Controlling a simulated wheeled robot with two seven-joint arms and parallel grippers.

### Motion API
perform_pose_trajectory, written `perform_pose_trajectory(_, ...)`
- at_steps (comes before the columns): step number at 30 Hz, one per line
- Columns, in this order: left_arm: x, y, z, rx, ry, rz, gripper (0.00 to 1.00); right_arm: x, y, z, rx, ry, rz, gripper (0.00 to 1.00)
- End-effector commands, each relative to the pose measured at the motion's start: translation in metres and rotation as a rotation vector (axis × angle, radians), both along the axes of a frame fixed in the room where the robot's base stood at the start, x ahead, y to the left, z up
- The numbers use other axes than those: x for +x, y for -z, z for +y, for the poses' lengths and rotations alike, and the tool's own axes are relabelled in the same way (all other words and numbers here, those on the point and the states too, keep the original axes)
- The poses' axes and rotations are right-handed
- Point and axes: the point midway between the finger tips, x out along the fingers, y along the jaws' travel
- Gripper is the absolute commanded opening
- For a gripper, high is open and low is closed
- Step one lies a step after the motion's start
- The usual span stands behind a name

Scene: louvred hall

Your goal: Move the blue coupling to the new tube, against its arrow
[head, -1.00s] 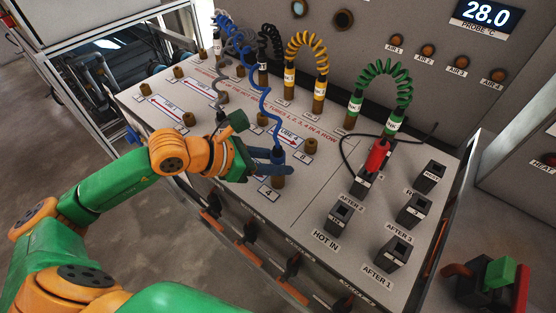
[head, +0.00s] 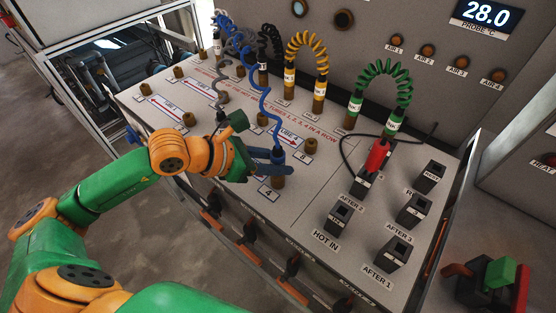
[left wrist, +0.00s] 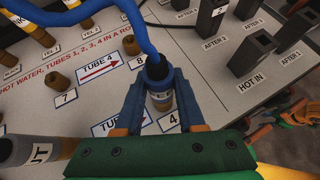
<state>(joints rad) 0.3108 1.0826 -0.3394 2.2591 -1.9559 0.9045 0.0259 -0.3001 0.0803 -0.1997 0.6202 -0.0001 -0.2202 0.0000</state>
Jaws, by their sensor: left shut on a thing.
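The blue coupling (head: 278,156) stands upright on the brass stub (head: 278,182) marked 4, near the front edge of the bench. A blue coiled hose (head: 265,100) rises from its top. My left gripper (head: 277,161) is shut on it. The left wrist view shows the coupling (left wrist: 157,70) between the two blue jaws (left wrist: 158,105), with a partly hidden label band. Whether it is fully seated cannot be told. The tube 4 plate (left wrist: 98,67) has a red arrow and lies between stubs 7 (left wrist: 65,97) and 8 (left wrist: 137,65), both bare.
Yellow (head: 305,45) and green (head: 385,75) coiled hoses arch behind. Black sockets (head: 397,252) stand to the right, one with a red plug (head: 377,157).

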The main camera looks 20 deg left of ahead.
Motion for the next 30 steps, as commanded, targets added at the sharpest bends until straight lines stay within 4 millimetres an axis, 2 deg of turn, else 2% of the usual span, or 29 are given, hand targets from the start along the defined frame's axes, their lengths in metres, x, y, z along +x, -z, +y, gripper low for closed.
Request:
perform_pose_trajectory(15,0.0,-0.011,0.0,0.001,0.0,0.001,0.0,0.0,-0.007,0.0,0.0,0.0,0.0,0.5)
perform_pose_trajectory(26,0.0,-0.069,0.0,0.0,0.001,-0.002,0.0,0.0,-0.046,0.0,0.0,0.0,0.0,0.5)
perform_pose_trajectory(30,0.0,-0.072,0.0,0.0,0.001,0.0,0.0,0.0,-0.046,0.0,0.0,0.0,0.0,0.5)
